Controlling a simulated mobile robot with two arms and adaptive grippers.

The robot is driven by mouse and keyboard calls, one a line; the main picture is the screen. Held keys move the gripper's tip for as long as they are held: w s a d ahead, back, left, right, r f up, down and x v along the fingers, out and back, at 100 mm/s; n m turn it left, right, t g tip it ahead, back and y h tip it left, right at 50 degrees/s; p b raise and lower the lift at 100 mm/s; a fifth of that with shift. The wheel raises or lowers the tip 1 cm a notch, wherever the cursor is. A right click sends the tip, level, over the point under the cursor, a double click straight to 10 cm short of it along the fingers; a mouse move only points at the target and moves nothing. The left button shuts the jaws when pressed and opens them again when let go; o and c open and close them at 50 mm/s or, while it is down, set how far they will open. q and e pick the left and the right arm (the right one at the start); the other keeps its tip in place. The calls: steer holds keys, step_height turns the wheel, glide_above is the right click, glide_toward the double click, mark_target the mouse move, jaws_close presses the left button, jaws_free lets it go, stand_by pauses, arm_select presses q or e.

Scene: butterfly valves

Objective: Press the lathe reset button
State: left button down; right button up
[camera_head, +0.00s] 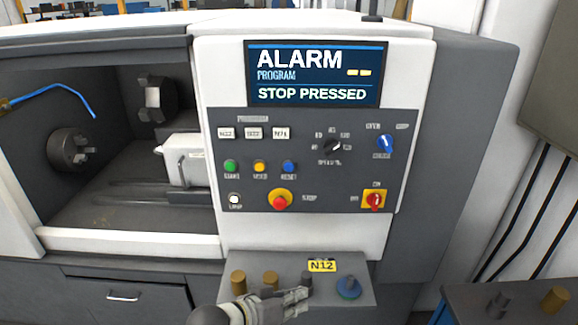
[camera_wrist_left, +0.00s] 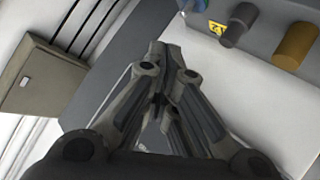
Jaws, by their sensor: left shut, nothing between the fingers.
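The lathe's control panel (camera_head: 215,178) faces me in the head view. Its blue reset button (camera_head: 289,167) is at the right end of a row, beside a yellow button (camera_head: 259,167) and a green button (camera_head: 230,167). The screen (camera_head: 315,75) reads "ALARM PROGRAM STOP PRESSED". A red stop button (camera_head: 280,202) on a yellow base sits below the row. My left gripper (camera_head: 304,296) is shut and empty, low in front of the shelf and well below the reset button. It also shows in the left wrist view (camera_wrist_left: 172,48). My right gripper is not in view.
The shelf (camera_head: 228,263) under the panel carries brass cylinders (camera_head: 238,281), a dark cylinder (camera_head: 307,279), a blue round piece (camera_head: 348,287) and a yellow "N12" label (camera_head: 322,266). The open lathe chamber (camera_head: 110,205) is at left. A red switch (camera_head: 375,200) is right of the stop button.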

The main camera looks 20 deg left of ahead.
mark_target(289, 167)
arm_select(q)
steer(key=w+a+r+n+t+h, duration=0.1)
steer(key=w+a+r+n+t, duration=0.1)
steer(key=w+r, duration=0.5)
steer(key=w+a+r+n+t+h, duration=0.1)
steer(key=w+a+r+t, duration=0.3)
steer(key=r, duration=0.5)
steer(key=w+n, duration=0.1)
steer(key=w, duration=0.1)
steer(key=shift+w+a+n, duration=0.15)
steer(key=shift+w+n, duration=0.2)
steer(key=shift+n, duration=0.05)
steer(key=shift+f, duration=0.1)
steer(key=w+a+b, duration=0.2)
steer(key=w+b, duration=0.6)
steer(key=shift+w+a+b, duration=0.2)
steer(key=shift+w+b, duration=0.05)
steer(key=shift+b, duration=0.1)
